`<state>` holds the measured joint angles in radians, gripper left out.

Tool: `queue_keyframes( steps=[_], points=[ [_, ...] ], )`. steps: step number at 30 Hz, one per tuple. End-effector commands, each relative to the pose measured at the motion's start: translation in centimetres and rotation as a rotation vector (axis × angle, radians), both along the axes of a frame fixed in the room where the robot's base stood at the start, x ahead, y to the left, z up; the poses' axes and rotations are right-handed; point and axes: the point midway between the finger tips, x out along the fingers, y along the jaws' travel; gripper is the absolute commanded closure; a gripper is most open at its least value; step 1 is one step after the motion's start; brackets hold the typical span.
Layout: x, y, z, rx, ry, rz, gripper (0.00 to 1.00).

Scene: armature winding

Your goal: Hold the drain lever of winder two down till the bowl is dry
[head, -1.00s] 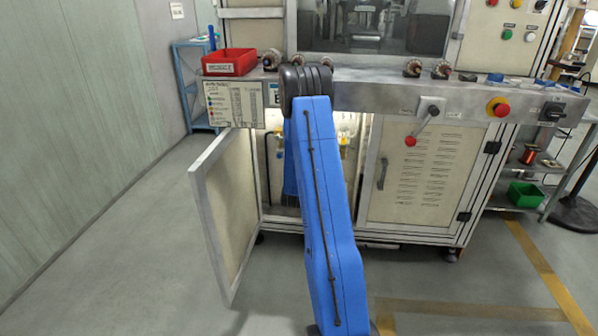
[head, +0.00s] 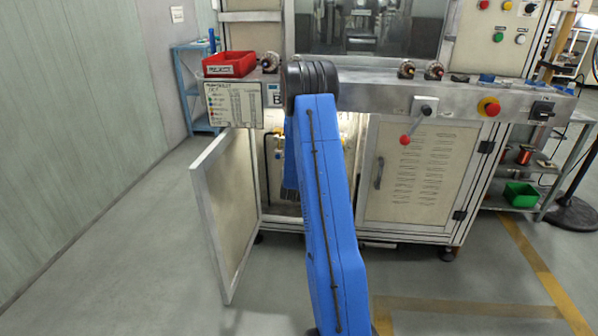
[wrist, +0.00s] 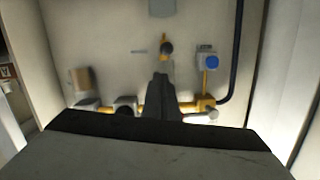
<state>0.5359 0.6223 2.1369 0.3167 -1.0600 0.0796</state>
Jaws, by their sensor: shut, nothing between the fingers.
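In the wrist view my gripper (wrist: 165,60) is inside the open cabinet, its dark fingers closed together and pointing at the back wall. A dark round knob (wrist: 167,47) with a yellowish stem shows at the fingertips; I cannot tell whether they touch it. Yellow pipe fittings (wrist: 205,103) run along the lower back wall, partly hidden by my gripper. A brownish cup-like part (wrist: 80,79) is blurred at the left. I cannot tell for sure which part is the drain lever or the bowl, or any water in it. In the head view my arm hides the gripper.
The cabinet door (head: 226,215) stands open at the left. A closed door (head: 405,175) is at the right. A red-knobbed lever (head: 405,139) and a red button (head: 488,107) sit on the front rail. A blue-capped valve (wrist: 209,62) is right of my fingers. A red bin (head: 229,64) stands on the ledge.

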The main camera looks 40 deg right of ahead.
Motion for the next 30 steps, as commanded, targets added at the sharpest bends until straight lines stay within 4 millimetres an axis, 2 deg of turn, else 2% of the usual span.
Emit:
queue_keyframes(
  steps=[15,21,30],
  points=[
    [-5.6,6.1,-0.6,0.002,0.003,0.002,1.0],
    [-6.4,6.9,-0.6,0.001,0.002,0.001,1.0],
    [-6.5,6.9,-0.6,0.001,0.002,0.001,1.0]
  ],
)
